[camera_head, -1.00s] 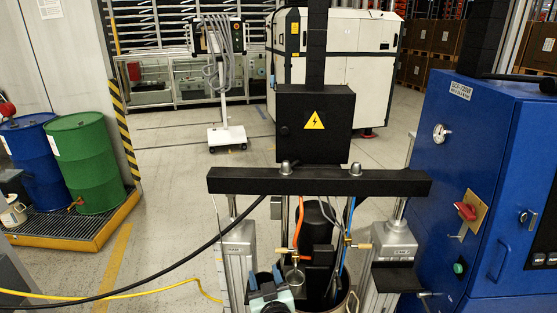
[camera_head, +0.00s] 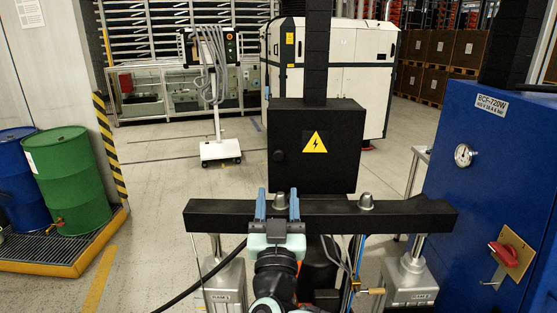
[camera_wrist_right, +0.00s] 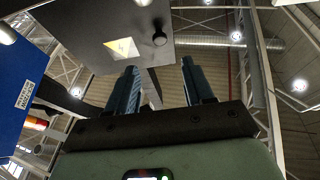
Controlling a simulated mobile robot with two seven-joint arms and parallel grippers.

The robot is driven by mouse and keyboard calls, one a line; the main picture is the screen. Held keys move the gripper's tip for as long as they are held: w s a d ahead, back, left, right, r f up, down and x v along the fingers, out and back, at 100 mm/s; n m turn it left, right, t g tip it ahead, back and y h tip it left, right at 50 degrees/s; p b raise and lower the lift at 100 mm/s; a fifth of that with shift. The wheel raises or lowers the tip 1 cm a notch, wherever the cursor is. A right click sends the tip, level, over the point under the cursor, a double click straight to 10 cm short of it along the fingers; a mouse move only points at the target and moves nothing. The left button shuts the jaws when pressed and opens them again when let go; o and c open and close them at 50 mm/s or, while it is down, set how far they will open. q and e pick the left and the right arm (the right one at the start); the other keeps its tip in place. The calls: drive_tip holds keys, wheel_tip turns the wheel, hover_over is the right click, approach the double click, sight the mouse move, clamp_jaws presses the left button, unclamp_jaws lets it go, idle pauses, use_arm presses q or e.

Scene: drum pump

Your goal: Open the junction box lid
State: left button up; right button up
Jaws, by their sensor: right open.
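The junction box (camera_head: 335,130) is black with a yellow lightning-bolt warning sign, fixed on a post above a black crossbar. Its lid faces me and looks shut. A small round knob (camera_head: 279,155) sits at the lid's left edge. The box (camera_wrist_right: 95,30) and its knob (camera_wrist_right: 159,38) also show in the right wrist view, seen from below. My right gripper (camera_head: 278,200) points up in front of the crossbar, below the box's left edge. Its two fingers (camera_wrist_right: 160,85) are apart with nothing between them. The gripper is apart from the knob. My left gripper is in neither view.
The black crossbar (camera_head: 420,215) spans just below the box, with bolt heads on top. A blue cabinet (camera_head: 470,195) with a gauge and red switch stands close at right. Green and blue drums stand far left. A white cart and machine are behind; floor left is clear.

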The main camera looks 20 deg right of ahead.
sight(279, 158)
drive_tip(key=p+x, duration=0.2)
drive_tip(key=x, duration=0.8)
drive_tip(key=shift+f+p, duration=0.2)
drive_tip(key=shift+p, duration=0.15)
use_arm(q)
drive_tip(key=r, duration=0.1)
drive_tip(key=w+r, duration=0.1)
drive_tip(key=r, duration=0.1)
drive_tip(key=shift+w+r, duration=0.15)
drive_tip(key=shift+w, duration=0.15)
use_arm(e)
clamp_jaws()
